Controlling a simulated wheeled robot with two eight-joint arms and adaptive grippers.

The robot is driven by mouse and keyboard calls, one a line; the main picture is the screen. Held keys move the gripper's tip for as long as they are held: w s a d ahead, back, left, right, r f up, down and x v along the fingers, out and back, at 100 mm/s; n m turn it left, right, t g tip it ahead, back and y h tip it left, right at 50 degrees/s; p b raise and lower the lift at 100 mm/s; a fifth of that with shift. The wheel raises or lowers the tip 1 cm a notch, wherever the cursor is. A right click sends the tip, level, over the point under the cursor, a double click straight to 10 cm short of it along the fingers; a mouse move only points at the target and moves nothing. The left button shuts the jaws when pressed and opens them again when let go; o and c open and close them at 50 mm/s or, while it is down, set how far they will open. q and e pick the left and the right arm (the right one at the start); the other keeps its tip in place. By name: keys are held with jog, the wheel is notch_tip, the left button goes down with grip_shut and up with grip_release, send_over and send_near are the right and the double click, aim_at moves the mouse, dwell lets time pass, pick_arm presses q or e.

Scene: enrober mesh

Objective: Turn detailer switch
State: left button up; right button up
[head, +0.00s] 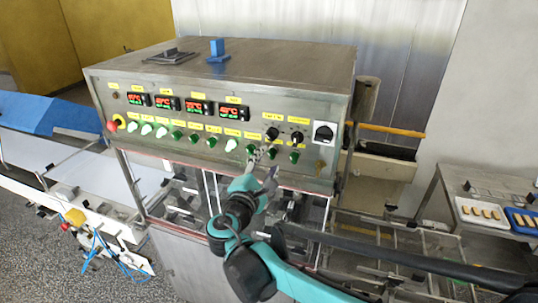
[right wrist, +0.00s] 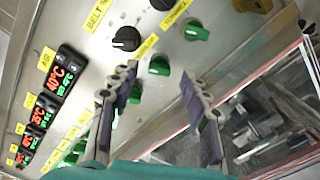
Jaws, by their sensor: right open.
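The control panel (head: 215,125) of the metal machine carries a row of green switches under small yellow labels; I cannot read which one is the detailer. My right gripper (head: 266,166) is in front of the lower right part of this row, near the green switch (head: 272,153). In the right wrist view the open, empty fingers (right wrist: 150,88) point at the panel. A green switch (right wrist: 160,66) shows just beyond and between the fingertips, apparently apart from them. Another green switch (right wrist: 196,32) is further up right. My left gripper is not in view.
Black knobs (right wrist: 126,39) and red-lit temperature displays (head: 231,112) sit above the switches. A red emergency button (head: 112,125) is at the panel's left end. A conveyor frame (head: 375,235) runs right below the panel. A side table with trays (head: 480,212) stands far right.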

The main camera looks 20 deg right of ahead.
aim_at(271, 156)
jog(key=shift+x, duration=1.1)
jog(key=shift+w+d, duration=0.25)
jog(key=shift+w, duration=0.1)
grip_shut()
